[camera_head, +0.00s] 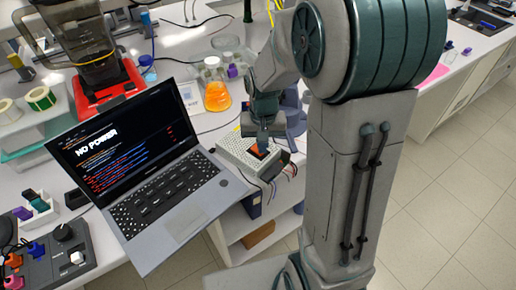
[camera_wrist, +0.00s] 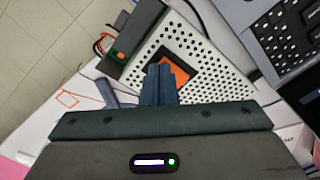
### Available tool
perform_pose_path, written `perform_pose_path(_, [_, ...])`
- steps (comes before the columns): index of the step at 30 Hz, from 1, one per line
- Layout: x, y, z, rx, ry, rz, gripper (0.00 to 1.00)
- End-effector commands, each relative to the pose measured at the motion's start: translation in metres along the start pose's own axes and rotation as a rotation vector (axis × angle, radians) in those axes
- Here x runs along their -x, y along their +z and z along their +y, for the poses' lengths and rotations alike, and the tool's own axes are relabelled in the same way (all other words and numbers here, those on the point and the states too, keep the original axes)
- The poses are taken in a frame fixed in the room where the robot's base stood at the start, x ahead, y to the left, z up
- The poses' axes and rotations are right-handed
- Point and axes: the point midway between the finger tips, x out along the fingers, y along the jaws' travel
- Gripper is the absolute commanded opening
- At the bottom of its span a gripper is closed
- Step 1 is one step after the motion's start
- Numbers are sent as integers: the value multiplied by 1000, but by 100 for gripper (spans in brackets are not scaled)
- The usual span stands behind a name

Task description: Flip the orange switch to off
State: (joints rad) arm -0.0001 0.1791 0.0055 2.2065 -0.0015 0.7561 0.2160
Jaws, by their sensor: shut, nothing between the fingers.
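The orange switch (camera_wrist: 178,72) is a rocker in a black frame on top of a white perforated power box (camera_wrist: 207,80). It also shows in the head view (camera_head: 258,152), partly covered by my gripper. My gripper (camera_wrist: 160,72) is shut and empty, with its fingertips right over the switch's edge in the wrist view. In the head view my gripper (camera_head: 264,146) points down at the switch from above. I cannot tell whether the fingertips touch it. Which way the rocker is tilted is not clear.
An open laptop (camera_head: 150,180) reading "NO POWER" stands left of the box. A flask of orange liquid (camera_head: 217,96) stands behind it. Wires (camera_head: 284,178) come out of the box's right end. A red-based machine (camera_head: 105,88) is at the back left.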

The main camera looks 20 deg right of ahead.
Motion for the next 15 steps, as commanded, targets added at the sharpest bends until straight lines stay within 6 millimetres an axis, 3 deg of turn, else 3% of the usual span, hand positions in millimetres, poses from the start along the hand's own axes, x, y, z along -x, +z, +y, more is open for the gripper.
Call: perform_pose_path(15, [33, 0, 0, 0, 0, 1, 0])
